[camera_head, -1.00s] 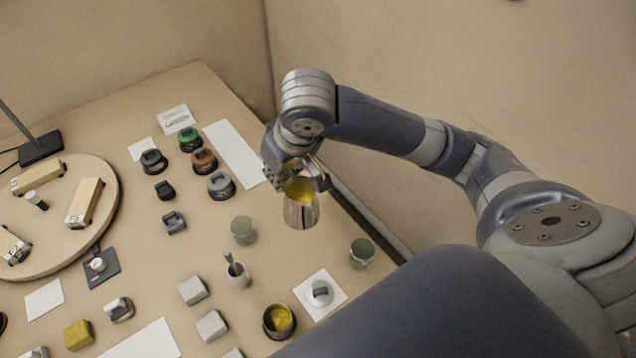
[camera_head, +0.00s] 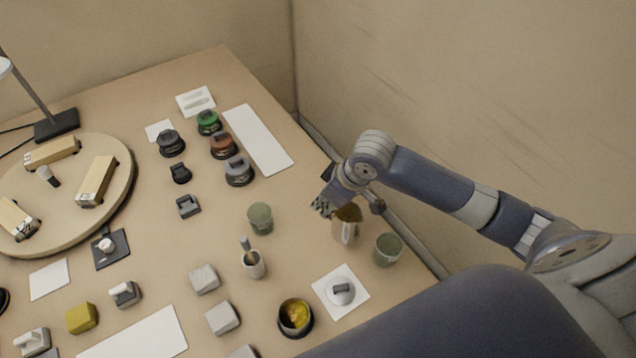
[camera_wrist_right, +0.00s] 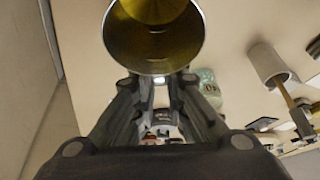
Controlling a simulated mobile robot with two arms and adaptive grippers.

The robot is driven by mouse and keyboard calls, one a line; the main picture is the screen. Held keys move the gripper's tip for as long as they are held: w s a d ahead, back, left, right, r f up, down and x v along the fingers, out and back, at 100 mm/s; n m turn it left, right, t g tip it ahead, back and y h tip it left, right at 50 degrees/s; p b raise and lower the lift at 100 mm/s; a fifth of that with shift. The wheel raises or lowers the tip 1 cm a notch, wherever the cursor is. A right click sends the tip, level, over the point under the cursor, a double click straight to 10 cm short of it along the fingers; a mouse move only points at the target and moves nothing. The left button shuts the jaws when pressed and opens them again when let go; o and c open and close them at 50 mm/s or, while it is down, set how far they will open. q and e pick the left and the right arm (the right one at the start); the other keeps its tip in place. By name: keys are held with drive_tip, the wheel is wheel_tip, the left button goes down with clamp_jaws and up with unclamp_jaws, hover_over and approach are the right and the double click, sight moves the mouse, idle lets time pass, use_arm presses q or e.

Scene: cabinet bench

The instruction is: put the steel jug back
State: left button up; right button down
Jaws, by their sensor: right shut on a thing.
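The steel jug (camera_head: 345,232) is shiny metal with a yellow inside. My right gripper (camera_head: 338,207) is shut on it near the right edge of the table, between two green-grey cups. In the right wrist view the jug (camera_wrist_right: 153,40) fills the top middle, its round mouth facing the camera and its inside yellow. The fingers of my right gripper (camera_wrist_right: 160,85) close at its near side. I cannot tell whether the jug's base touches the table. My left gripper is not in view.
Green-grey cups stand left (camera_head: 260,218) and right (camera_head: 387,249) of the jug. A white square with a grey-knobbed lid (camera_head: 341,291) and a dark pot with yellow contents (camera_head: 295,317) lie nearer. A long white sheet (camera_head: 258,140) lies behind. A wall rises beyond the table's right edge.

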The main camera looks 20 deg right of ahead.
drive_tip(key=shift+w+d+f+p, duration=0.35)
drive_tip(key=shift+w+f, duration=0.45)
drive_tip(key=shift+w, duration=1.5)
drive_tip(key=shift+w+d+f+p, duration=0.3)
drive_tip(key=shift+w+f, duration=0.5)
drive_tip(key=shift+w, duration=1.5)
drive_tip(key=shift+w+d+f+p, duration=0.2)
drive_tip(key=shift+w+d+f, duration=0.45)
drive_tip(key=shift+w, duration=1.65)
drive_tip(key=shift+a+f, duration=0.15)
drive_tip(key=shift+a, duration=0.05)
drive_tip(key=c, duration=2.1)
unclamp_jaws()
drive_tip(key=shift+f, duration=0.15)
drive_tip(key=o, duration=0.5)
drive_tip(key=shift+c, duration=0.2)
drive_tip(key=shift+s+d+r, duration=0.15)
drive_tip(key=shift+r, duration=0.45)
drive_tip(key=v, duration=1.1)
